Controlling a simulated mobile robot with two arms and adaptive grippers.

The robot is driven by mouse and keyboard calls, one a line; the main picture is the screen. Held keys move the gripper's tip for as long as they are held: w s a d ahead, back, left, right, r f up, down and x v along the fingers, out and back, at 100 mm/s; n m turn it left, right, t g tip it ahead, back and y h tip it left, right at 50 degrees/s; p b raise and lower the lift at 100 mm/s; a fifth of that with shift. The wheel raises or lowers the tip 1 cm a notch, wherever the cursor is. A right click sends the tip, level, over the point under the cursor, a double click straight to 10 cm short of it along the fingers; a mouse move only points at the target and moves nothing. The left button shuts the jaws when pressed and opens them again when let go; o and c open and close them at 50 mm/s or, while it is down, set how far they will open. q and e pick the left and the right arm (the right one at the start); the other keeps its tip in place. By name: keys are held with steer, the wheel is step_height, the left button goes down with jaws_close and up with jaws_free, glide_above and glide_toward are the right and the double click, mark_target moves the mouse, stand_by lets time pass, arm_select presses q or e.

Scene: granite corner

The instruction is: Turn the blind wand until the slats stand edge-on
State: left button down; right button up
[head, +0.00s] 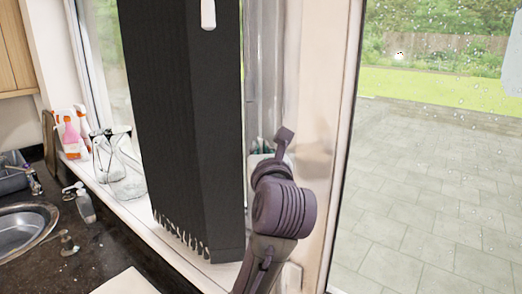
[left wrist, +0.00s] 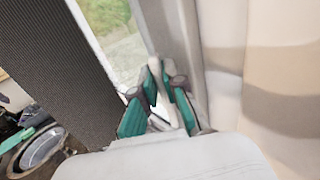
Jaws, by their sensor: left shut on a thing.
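The blind (head: 185,120) is a tall, dark, finely ribbed panel in front of the window. It also fills the left of the left wrist view (left wrist: 60,70). Its face looks closed, with no gaps showing; single slats are hard to make out. My left gripper (head: 266,148) is just right of the blind, largely hidden behind my own wrist. In the left wrist view its teal-padded fingers (left wrist: 163,95) are shut on a thin white wand (left wrist: 154,66), which stands nearly upright between them. My right gripper is in neither view.
A light window post (head: 318,120) stands close to the right of my left arm. Glass jars (head: 122,165) and spray bottles (head: 70,135) stand on the sill at left. A sink (head: 22,230) is in the dark counter. A white pull (head: 208,13) hangs before the blind.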

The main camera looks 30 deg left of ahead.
arm_select(q)
steer(key=shift+n+g+y, duration=0.3)
steer(key=shift+y, duration=0.1)
steer(key=shift+w+d+n+g+y+b, duration=0.1)
steer(key=shift+w+n+g+y+b, duration=0.1)
steer(key=shift+n+g+y+b, duration=1.35)
steer(key=shift+w+d+n+g+y+b, duration=0.15)
steer(key=shift+n+g+y+b, duration=0.5)
steer(key=shift+n+g, duration=1.7)
steer(key=shift+m+g, duration=0.5)
steer(key=shift+g, duration=0.3)
steer(key=c, duration=1.2)
jaws_free()
steer(key=shift+c, duration=0.2)
steer(key=shift+p, duration=0.35)
